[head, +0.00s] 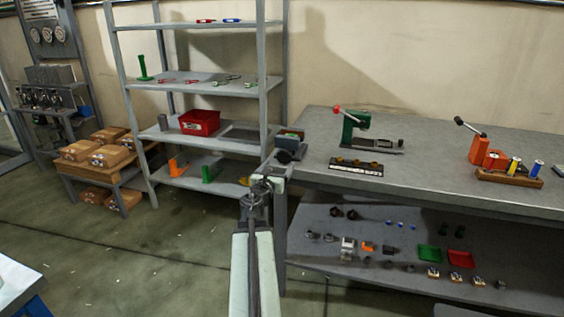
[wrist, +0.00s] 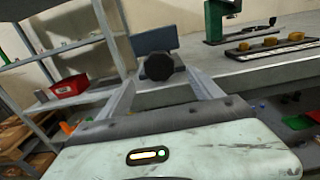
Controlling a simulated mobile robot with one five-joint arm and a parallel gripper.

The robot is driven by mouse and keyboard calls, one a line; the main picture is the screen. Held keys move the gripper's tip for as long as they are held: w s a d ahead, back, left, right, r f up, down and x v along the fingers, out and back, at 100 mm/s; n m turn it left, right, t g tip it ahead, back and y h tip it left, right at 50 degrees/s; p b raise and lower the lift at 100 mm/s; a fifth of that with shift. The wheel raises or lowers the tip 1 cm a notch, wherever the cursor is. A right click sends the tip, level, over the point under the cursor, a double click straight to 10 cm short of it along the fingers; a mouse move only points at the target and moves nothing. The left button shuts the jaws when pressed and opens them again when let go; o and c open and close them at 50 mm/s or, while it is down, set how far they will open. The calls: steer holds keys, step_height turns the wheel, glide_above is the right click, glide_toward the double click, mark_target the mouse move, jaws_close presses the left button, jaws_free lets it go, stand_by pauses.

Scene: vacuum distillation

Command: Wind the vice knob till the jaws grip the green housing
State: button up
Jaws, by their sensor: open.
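The vice (head: 287,143) sits at the left front corner of the grey workbench. In the wrist view it shows as a blue-grey block (wrist: 155,40). Its dark, faceted knob (wrist: 159,67) faces me, and it also shows in the head view (head: 283,156). My gripper (head: 266,182) is just in front of the bench corner. In the wrist view my gripper (wrist: 163,78) is open, with the knob framed between the fingertips; I cannot tell whether they touch it. A small dark greenish shape shows at the vice top, but I cannot make out the green housing or its contact with the jaws.
A green press (head: 355,128) and a dark tray (head: 356,167) stand on the workbench (head: 430,165). An orange tool (head: 486,153) is farther right. A shelf rack (head: 205,134) with a red bin (head: 199,122) stands left of the bench. Open floor lies at the left front.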

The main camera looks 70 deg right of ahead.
mark_target(283, 158)
steer(key=d, duration=0.8)
steer(key=shift+w, duration=0.35)
steer(key=shift+a, duration=0.1)
steer(key=c, duration=1.3)
steer(key=shift+m, duration=1.6)
steer(key=o, duration=1.3)
